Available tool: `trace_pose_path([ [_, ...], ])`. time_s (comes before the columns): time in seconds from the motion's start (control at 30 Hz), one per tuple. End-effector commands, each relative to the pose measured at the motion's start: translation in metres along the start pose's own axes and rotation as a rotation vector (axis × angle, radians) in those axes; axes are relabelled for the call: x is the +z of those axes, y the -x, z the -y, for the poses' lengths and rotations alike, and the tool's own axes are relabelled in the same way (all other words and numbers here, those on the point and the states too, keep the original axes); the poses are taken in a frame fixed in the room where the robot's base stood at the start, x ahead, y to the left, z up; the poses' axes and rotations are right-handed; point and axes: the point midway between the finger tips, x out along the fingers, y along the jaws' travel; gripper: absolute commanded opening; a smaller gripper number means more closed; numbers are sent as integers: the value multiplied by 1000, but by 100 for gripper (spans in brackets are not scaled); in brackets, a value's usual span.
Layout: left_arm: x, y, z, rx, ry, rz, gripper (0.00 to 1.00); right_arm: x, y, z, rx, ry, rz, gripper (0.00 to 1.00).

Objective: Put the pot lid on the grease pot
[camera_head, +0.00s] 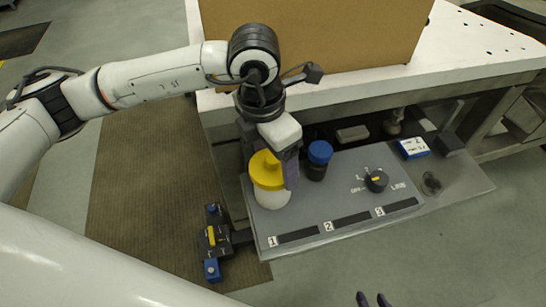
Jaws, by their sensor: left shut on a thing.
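The yellow pot lid (267,173) is in my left gripper (270,166), whose fingers reach down around it. Directly below the lid is a white rounded pot (272,199), which I take for the grease pot, at the left end of the grey turret plate (335,195). The lid covers the pot's top in this view. I cannot tell whether it rests on the rim or hangs just above it. Two dark fingertips of my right gripper (372,300) show at the bottom edge, apart, with nothing visible between them.
A dark jar with a blue cap (319,158) stands close right of the lid. A black knob (376,181) sits further right, and a blue-and-white box (413,147) lies behind it. A brown board (320,35) stands behind. The plate's numbered front strip is clear.

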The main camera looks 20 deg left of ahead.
Motion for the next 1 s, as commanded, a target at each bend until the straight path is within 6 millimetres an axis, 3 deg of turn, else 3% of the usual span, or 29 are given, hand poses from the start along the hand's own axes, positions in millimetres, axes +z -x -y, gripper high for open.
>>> trace_pose_path([
  [1.0,0,-1,0,0,0,1,54,5,-5,0,0,0,0,31],
])
